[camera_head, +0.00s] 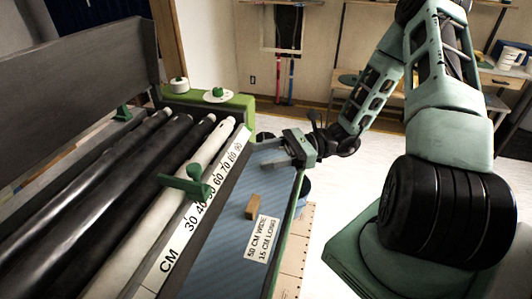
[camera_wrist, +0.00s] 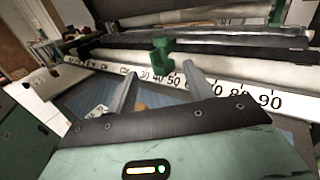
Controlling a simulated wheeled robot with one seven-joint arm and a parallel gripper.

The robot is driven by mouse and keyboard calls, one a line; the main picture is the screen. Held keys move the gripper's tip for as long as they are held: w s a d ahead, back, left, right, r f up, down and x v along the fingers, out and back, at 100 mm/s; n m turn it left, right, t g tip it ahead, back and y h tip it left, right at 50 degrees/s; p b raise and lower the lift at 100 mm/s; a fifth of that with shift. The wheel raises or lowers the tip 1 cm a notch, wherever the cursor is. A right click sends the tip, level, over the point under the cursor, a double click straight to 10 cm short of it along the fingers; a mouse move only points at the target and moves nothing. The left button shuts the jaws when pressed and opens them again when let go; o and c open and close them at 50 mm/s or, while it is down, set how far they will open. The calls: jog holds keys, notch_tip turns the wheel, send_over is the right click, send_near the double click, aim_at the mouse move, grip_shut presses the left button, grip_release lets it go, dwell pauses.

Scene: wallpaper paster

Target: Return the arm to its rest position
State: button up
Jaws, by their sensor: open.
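My gripper (camera_head: 284,153) is at the end of my green arm, over the right edge of the far part of the blue striped tray. Its two fingers are spread and nothing is between them. In the wrist view the open fingers (camera_wrist: 158,88) point toward the number scale and a green handle (camera_wrist: 161,54). My arm is stretched forward and bent down from the upper right in the head view. A small tan wooden block (camera_head: 252,207) stands on the blue striped tray (camera_head: 232,245), nearer than the gripper and apart from it.
The paster machine has black and white rollers (camera_head: 105,185), a centimetre scale (camera_head: 172,250) and a green slider handle (camera_head: 187,184). A label (camera_head: 263,239) lies by the block. A green end box with knobs (camera_head: 215,97) is at the back. Pale floor (camera_head: 345,190) is open to the right.

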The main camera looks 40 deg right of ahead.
jog(key=s+a+n+g, duration=0.1)
jog(key=a+n+g, duration=0.1)
jog(key=s+a+r+n+g+h, duration=0.1)
jog(key=a+n+g, duration=0.1)
jog(key=a, duration=0.1)
jog(key=s+a+r+n+g, duration=0.1)
jog(key=s+a+n+g, duration=0.1)
jog(key=g, duration=0.1)
jog(key=shift+a+n+h, duration=0.4)
jog(key=s+a+r+n+h+p, duration=0.1)
jog(key=s+a+r+n+h, duration=0.3)
jog(key=n, duration=0.7)
jog(key=s+a+r+n+h+p, duration=0.1)
jog(key=s+a+r+n+h, duration=0.3)
jog(key=s+a+n+h, duration=0.3)
jog(key=s+n+h, duration=0.2)
jog(key=n+h, duration=0.1)
jog(key=n, duration=0.1)
jog(key=shift+s+a+t+h, duration=0.2)
jog(key=shift+t+h, duration=0.1)
jog(key=shift+t, duration=0.1)
